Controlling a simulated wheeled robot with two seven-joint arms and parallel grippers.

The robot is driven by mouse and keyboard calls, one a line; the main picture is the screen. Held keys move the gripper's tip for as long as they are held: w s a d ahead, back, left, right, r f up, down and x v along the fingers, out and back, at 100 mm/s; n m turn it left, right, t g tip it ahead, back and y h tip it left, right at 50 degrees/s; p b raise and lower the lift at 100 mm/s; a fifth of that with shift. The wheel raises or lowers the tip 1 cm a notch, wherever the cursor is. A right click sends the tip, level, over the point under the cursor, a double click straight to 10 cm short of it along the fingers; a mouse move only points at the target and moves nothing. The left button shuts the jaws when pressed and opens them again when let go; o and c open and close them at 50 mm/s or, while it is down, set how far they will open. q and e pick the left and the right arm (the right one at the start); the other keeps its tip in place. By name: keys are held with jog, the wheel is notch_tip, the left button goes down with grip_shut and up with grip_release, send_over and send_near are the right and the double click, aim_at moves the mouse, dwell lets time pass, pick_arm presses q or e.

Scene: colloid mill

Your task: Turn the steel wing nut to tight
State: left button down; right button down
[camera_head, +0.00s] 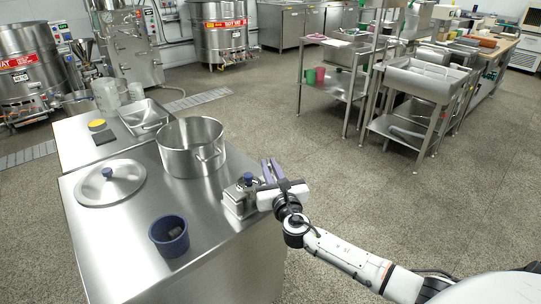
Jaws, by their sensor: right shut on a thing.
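A small steel mill body (239,201) with a dark blue knob (248,178) on top stands at the right edge of the steel counter. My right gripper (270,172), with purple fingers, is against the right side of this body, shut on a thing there. The steel wing nut is too small and too covered by the fingers to make out; the spot where I grip fits it. How far the nut is turned cannot be seen. My left gripper is not in view.
A large steel pot (191,158), a lid (110,184) with a blue knob and a dark blue cup (169,236) stand on the counter (125,240). A steel tray (143,117) lies behind. Open floor (335,195) lies right of the counter.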

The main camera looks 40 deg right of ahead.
jog(key=m+h, duration=0.1)
jog(key=m+g+h, duration=0.1)
jog(key=g+h, duration=0.1)
jog(key=h, duration=0.1)
jog(key=shift+w+a+m, duration=0.1)
jog(key=shift+a+m, duration=0.15)
jog(key=shift+m, duration=0.15)
jog(key=shift+f+m+g+h+b, duration=0.1)
jog(key=shift+m+g+h+b, duration=0.2)
jog(key=shift+m+g+h, duration=1.3)
jog(key=shift+g+h, duration=0.1)
jog(key=shift+h, duration=0.1)
jog(key=shift+g+b, duration=0.3)
jog(key=c, duration=2)
grip_release()
jog(key=shift+d, duration=0.1)
